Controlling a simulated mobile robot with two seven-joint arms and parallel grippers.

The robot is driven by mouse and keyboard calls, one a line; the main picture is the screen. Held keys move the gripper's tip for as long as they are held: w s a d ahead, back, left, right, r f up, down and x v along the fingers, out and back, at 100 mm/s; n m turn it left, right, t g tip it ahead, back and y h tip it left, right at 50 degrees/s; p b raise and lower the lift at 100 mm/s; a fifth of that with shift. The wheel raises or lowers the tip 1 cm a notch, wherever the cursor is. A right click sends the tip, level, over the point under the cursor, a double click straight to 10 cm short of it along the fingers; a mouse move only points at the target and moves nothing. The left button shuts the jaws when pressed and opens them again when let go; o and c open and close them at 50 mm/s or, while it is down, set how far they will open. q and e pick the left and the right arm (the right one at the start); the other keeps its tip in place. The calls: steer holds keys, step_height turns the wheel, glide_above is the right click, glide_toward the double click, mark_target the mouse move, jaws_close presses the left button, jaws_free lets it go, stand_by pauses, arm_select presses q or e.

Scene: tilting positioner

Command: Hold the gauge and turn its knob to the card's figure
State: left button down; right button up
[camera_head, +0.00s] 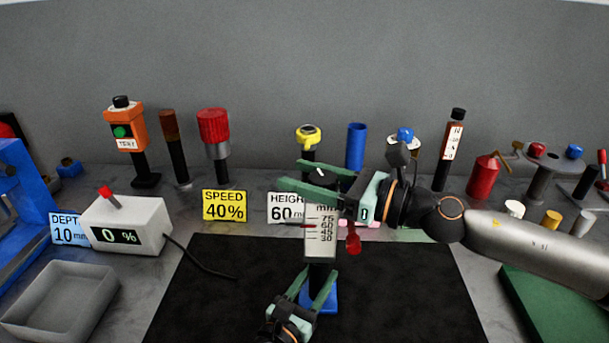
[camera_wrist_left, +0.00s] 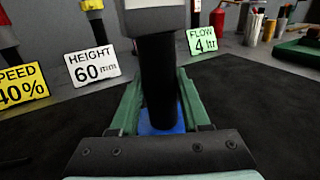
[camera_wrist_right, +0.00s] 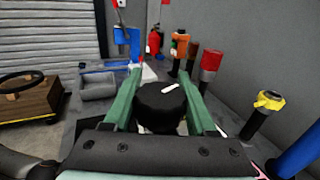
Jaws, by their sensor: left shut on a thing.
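The gauge (camera_head: 321,232) stands upright, a white body with a mm scale from 30 to 75 on a black post and blue base; its pointer is near 60, too small to read exactly. My left gripper (camera_head: 319,272) is shut on the black post (camera_wrist_left: 160,85) below the body. My right gripper (camera_head: 290,173) has its fingers on either side of the black knob (camera_wrist_right: 160,100) on top, which bears a white mark. Its jaws look open around the knob. The white HEIGHT card (camera_head: 287,208) reads 60 mm, partly hidden in the head view but clear in the left wrist view (camera_wrist_left: 92,65).
A yellow SPEED 40% card (camera_head: 225,205), a blue DEPTH 10 mm card (camera_head: 67,229) and a white box showing 0 % (camera_head: 128,224) stand to the left. Several posts line the back. A grey tray (camera_head: 60,300) is front left. The black mat (camera_head: 215,300) is otherwise clear.

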steer(key=o, duration=0.4)
steer(key=shift+o, duration=0.2)
steer(key=v, duration=1.2)
arm_select(q)
steer(key=c, duration=0.8)
jaws_free()
steer(key=shift+r, duration=0.1)
steer(key=o, duration=0.5)
